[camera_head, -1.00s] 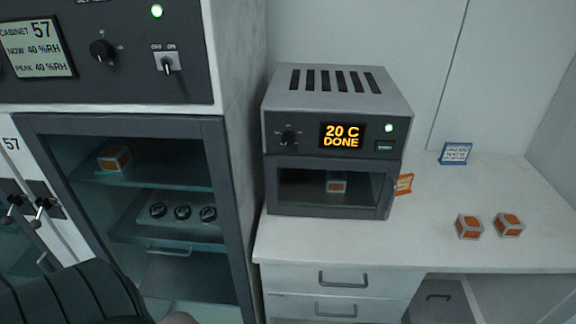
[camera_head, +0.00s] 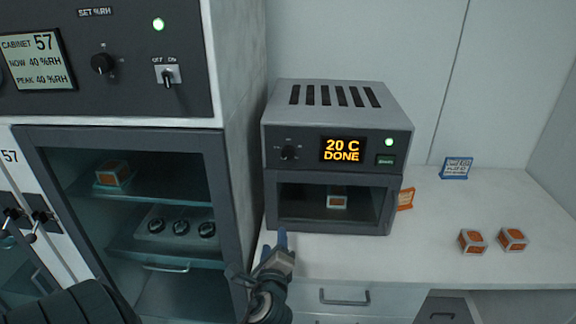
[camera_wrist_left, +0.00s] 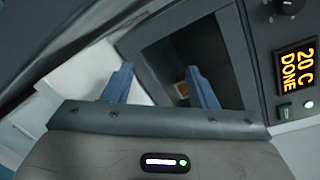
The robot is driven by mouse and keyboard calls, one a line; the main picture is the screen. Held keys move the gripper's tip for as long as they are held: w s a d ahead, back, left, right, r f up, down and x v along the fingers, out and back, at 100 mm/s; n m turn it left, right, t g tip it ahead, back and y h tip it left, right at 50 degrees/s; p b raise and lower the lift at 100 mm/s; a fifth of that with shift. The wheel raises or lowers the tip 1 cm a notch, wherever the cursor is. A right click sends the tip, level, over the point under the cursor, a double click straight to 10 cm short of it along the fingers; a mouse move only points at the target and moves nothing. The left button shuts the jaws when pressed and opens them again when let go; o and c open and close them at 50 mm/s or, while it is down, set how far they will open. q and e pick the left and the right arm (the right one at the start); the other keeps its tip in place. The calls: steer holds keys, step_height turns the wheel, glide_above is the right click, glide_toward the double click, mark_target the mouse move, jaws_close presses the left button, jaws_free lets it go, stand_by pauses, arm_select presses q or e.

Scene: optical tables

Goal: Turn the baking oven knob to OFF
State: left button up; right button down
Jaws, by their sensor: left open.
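The baking oven (camera_head: 338,104) is a grey box with top vents on the white counter. Its display reads 20 C DONE. The black oven knob (camera_head: 289,153) is on the panel, left of the display; it also shows in the left wrist view (camera_wrist_left: 291,7) at the top right. An orange and white cube (camera_head: 337,201) sits inside behind the oven window. My left gripper (camera_head: 273,243) is in front of the counter, below and slightly left of the knob, apart from it. Its two blue fingers (camera_wrist_left: 160,88) are spread with nothing held. My right gripper is not seen.
A tall cabinet (camera_head: 240,130) stands close on the left, with a humidity display and its own knob (camera_head: 102,63).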

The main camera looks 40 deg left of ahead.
mark_target(288, 156)
arm_select(q)
step_height(288, 156, up, 13)
steer(key=w+d+m+t+y, duration=0.25)
steer(key=m+t, duration=0.25)
steer(key=m, duration=0.5)
steer(key=shift+m+y, duration=0.25)
steer(key=shift+m, duration=0.05)
steer(key=p+x, duration=0.2)
steer(key=x, duration=0.3)
steer(key=p+x, duration=0.2)
steer(key=x, duration=0.3)
steer(key=shift+a+r, duration=0.25)
steer(key=shift+r, duration=0.05)
steer(key=shift+w+a, duration=0.25)
steer(key=c, duration=1)
